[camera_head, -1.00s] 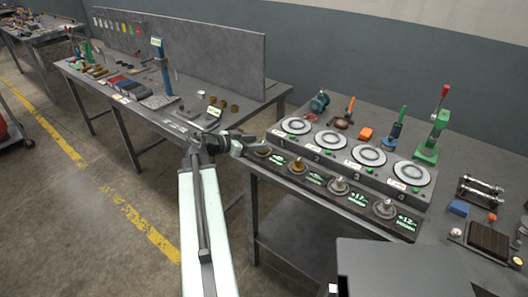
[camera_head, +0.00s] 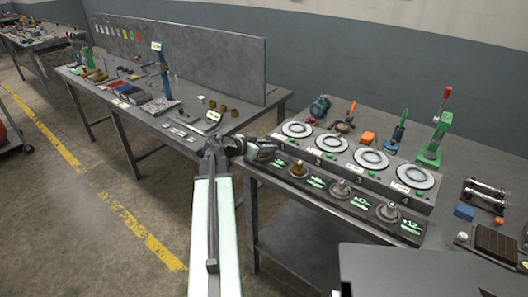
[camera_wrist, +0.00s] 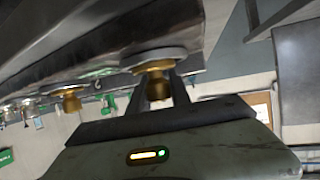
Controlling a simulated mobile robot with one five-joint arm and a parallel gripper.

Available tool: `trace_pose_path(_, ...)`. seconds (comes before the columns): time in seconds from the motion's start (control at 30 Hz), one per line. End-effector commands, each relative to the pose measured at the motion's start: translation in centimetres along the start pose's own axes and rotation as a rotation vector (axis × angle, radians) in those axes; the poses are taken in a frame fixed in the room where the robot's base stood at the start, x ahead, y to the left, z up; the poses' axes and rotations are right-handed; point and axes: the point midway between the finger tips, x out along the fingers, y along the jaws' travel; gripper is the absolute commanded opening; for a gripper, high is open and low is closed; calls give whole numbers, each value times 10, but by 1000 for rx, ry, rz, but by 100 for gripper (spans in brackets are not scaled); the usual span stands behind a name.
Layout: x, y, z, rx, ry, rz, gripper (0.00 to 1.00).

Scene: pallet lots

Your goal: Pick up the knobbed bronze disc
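A knobbed bronze disc (camera_wrist: 158,84) with a pale round flange sits at the left end of the front row on the grey console. In the wrist view its knob stands between the two fingers of my gripper (camera_wrist: 158,95). The fingers are apart, with narrow gaps seeming to show beside the knob. In the head view my gripper (camera_head: 265,150) is over the row's left end and mostly hides this disc. A second bronze-knobbed piece (camera_head: 298,169) sits to its right; it also shows in the wrist view (camera_wrist: 70,102).
Two greyer knobbed pieces (camera_head: 340,188) continue the row rightward, beside green-lit displays. Several pale round plates (camera_head: 333,143) lie behind on the console (camera_head: 380,178). A green press (camera_head: 432,140) stands at the back right. Another workbench (camera_head: 200,130) stands to the left.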

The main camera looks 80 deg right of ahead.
Motion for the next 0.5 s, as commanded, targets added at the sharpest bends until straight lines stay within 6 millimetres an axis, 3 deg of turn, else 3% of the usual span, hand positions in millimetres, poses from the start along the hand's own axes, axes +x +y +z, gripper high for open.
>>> trace_pose_path(0.33,0,0,-1,0,0,1,0)
trace_pose_path(0.5,-6,0,-14,0,0,1,0)
